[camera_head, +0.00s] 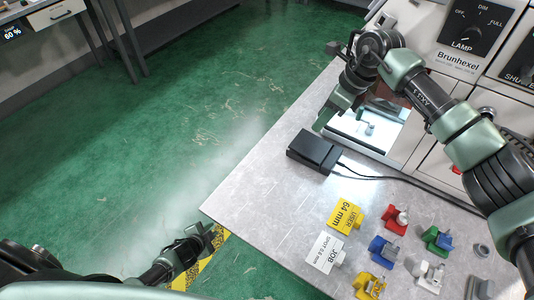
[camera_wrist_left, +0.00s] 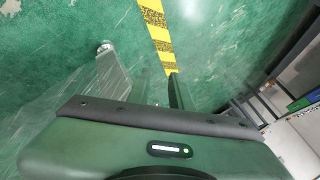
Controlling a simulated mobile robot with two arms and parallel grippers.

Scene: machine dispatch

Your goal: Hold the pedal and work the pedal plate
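The black pedal (camera_head: 314,150) sits on the grey bench near its left edge, its sloped plate facing up and a cable leaving its right side. My right gripper (camera_head: 323,122) hangs just above and behind the pedal, pointing down; it looks apart from the plate, and its finger gap cannot be made out. My left gripper (camera_head: 208,238) is low at the left, off the bench and over the floor, far from the pedal. In the left wrist view its fingers (camera_wrist_left: 140,70) stand apart with nothing between them.
A machine labelled Brunhexel (camera_head: 462,62) with a lit chamber (camera_head: 372,128) stands behind the pedal. The bench left of the cards is clear.

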